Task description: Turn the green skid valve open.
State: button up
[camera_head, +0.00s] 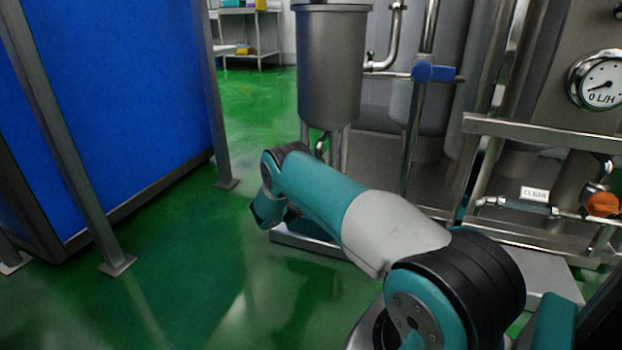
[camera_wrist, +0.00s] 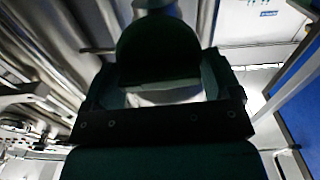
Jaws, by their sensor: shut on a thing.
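My gripper (camera_wrist: 164,84) shows in the wrist view as a dark frame with a finger on each side. It is shut on a dark green rounded piece (camera_wrist: 158,50), which looks like the green valve's handle; the picture there is dim. How far the handle is turned cannot be told. In the head view my teal and white arm reaches left and low across the skid's front. My gripper and the green valve are hidden from that view.
A steel tank (camera_head: 330,65) stands beyond my arm. A blue valve (camera_head: 435,72) sits on the pipes behind. At right are an orange valve knob (camera_head: 603,205), a "CLEAR" label (camera_head: 534,193) and a round gauge (camera_head: 597,80) reading L/H. Green floor lies free before the blue panel (camera_head: 110,100).

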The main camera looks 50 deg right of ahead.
jog(key=n, duration=0.4)
jog(key=shift+f+n, duration=0.1)
jog(key=shift+n, duration=0.2)
jog(key=n, duration=0.4)
jog(key=shift+w+a+f+n, duration=0.1)
jog(key=shift+w+n, duration=0.05)
jog(key=shift+n, duration=0.15)
jog(key=n, duration=0.4)
jog(key=shift+f, duration=0.15)
jog(key=shift+n+b, duration=0.3)
jog(key=shift+n, duration=1.7)
jog(key=o, duration=0.7)
